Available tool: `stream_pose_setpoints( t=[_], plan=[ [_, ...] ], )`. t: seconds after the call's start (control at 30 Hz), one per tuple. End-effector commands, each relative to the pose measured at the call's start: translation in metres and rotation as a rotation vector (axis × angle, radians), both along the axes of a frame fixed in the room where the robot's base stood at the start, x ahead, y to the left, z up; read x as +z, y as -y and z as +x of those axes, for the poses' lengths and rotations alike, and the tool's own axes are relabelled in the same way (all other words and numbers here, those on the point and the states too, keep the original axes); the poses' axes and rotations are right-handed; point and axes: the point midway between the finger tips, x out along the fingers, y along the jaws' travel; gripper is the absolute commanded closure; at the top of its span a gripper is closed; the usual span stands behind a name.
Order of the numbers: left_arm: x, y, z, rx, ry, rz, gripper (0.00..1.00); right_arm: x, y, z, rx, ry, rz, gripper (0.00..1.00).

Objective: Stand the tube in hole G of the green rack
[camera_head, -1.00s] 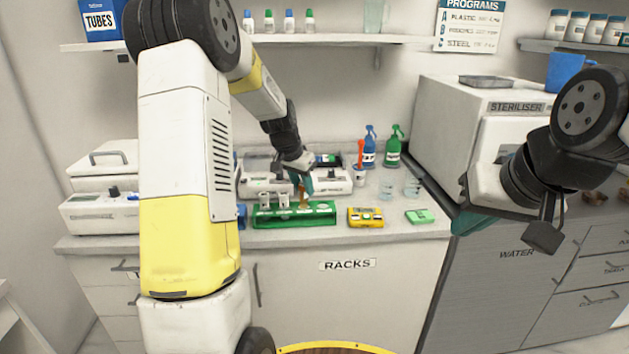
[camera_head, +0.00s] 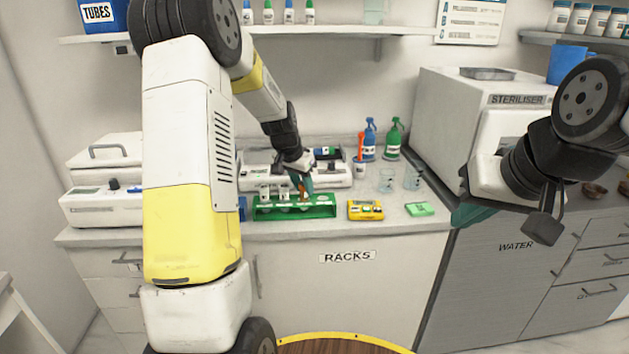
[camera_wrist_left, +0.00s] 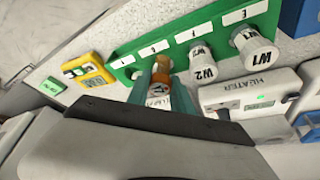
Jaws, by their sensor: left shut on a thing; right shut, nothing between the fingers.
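The green rack (camera_head: 320,211) stands on the counter; in the left wrist view the rack (camera_wrist_left: 208,33) has a row of lettered labels, E and F clear, the others too small to read surely. White-capped tubes W1 (camera_wrist_left: 258,50) and W2 (camera_wrist_left: 202,66) stand by E and F. My left gripper (camera_head: 303,183) is shut on an amber tube (camera_wrist_left: 161,66) with a white label, at the third label from E. I cannot tell whether its lower end is inside a hole. My right gripper (camera_head: 546,212) is shut and empty, away to the right before the steriliser.
A yellow timer-like device (camera_head: 366,210) and a small green block (camera_head: 419,209) lie right of the rack. Glass beakers (camera_head: 387,181) and blue (camera_head: 369,140) and green (camera_head: 392,140) bottles stand behind. A white heater (camera_wrist_left: 250,100) stands close behind the rack.

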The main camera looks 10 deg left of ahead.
Motion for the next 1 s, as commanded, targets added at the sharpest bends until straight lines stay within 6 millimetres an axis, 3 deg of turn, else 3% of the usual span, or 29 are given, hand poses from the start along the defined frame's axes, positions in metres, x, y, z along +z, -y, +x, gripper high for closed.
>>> stream_pose_setpoints(
  t=[0.03, 0.13, 0.17, 0.53, 1.0],
  plan=[
    [0.000, 0.000, 0.000, 0.000, 0.000, 0.000, 0.69, 0.000, 0.000, 0.000, 0.000, 0.000, 0.000, 1.00],
    [0.000, 0.000, 0.000, 0.000, 0.000, 0.000, 0.49, 0.000, 0.000, 0.000, 0.000, 0.000, 0.000, 1.00],
    [0.000, 0.000, 0.000, 0.000, 0.000, 0.000, 0.48, 0.000, 0.000, 0.000, 0.000, 0.000, 0.000, 1.00],
    [0.006, -0.001, -0.002, 0.000, 0.001, 0.000, 0.48, 0.000, 0.000, 0.000, 0.000, 0.000, 0.000, 1.00],
    [0.068, -0.011, -0.026, 0.001, 0.000, 0.000, 0.48, 0.000, 0.000, 0.000, 0.000, 0.000, 0.000, 1.00]
  ],
)
